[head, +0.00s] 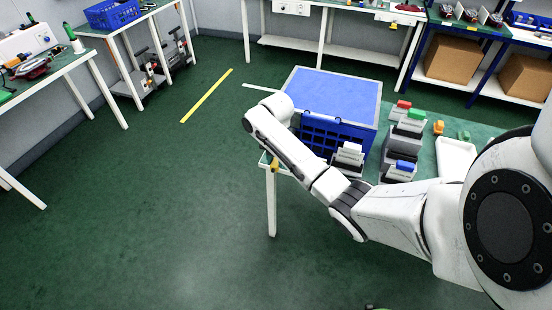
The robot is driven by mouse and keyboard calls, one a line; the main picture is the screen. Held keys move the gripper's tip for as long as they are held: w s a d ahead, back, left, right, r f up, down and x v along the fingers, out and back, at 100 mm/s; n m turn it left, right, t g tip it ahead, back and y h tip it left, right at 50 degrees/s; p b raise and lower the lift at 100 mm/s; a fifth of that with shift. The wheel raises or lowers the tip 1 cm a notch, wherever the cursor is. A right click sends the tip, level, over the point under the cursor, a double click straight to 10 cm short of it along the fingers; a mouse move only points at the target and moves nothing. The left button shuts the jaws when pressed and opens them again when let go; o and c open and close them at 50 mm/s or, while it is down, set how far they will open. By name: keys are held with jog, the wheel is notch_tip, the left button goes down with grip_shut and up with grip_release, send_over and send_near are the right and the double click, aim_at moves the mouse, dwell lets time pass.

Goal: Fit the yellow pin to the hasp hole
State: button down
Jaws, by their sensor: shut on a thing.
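The white end of my arm, with my gripper (283,104), is at the left face of the blue crate (345,128), near its upper edge. The fingers and whatever is between them are hidden behind my own wrist. A small yellow piece (275,165) shows at the near left corner of the workbench, below my wrist. I cannot tell whether it is the yellow pin. The crate has a flat blue top with a grey rim. I cannot make out the hasp or its hole in this view.
The green workbench (428,160) holds grey holders with red (403,104), green (416,114) and blue (405,165) tops, close right of the crate. Small orange (438,127) and green (463,134) pieces and a white tray (456,157) are farther right.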

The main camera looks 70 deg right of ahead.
jog(key=shift+r+p, duration=0.15)
jog(key=shift+p, duration=0.2)
jog(key=shift+d+f+b, duration=0.2)
jog(key=shift+d+b, duration=0.1)
jog(key=shift+b, duration=0.05)
jog(key=d+b, duration=0.2)
jog(key=d, duration=0.1)
jog(key=shift+w+d, duration=0.15)
jog(key=shift+w+d+b, duration=0.1)
jog(key=shift+d+b, duration=0.25)
jog(key=shift+d, duration=0.5)
jog(key=shift+r, duration=0.1)
jog(key=shift+p, duration=0.45)
jog(key=shift+d, duration=0.15)
jog(key=shift+w+d+b, duration=0.1)
jog(key=shift+d+b, duration=0.9)
jog(key=shift+d, duration=0.3)
jog(key=shift+p, duration=0.35)
